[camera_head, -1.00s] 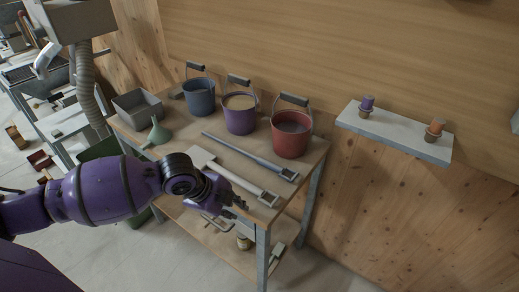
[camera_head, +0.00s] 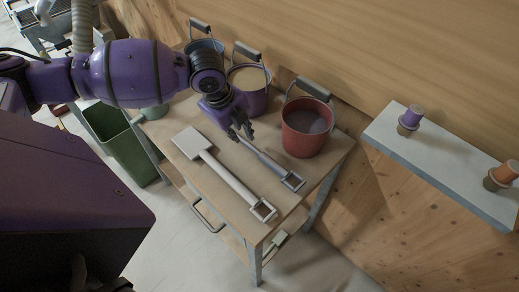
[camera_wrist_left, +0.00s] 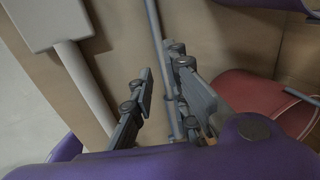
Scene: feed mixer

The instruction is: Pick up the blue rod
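The blue rod (camera_head: 272,164), blue-grey with a square loop handle at its near end, lies on the wooden table. Its far part is hidden behind my left gripper (camera_head: 240,133) in the head view. The gripper is above the rod, pointing down. In the left wrist view, the rod (camera_wrist_left: 156,28) runs between the two spread fingers of the gripper (camera_wrist_left: 162,88), closer to the right finger. The fingers are open, with a clear gap to the left finger; I cannot tell whether the right one touches the rod. My right gripper is not seen.
A white shovel (camera_head: 227,176) lies beside the rod on the table (camera_head: 200,188). A red bucket (camera_head: 306,130) stands close on the right, a purple bucket (camera_head: 257,101) behind. A shelf (camera_head: 437,165) with two small cups is at right. A green bin (camera_head: 122,145) is at left.

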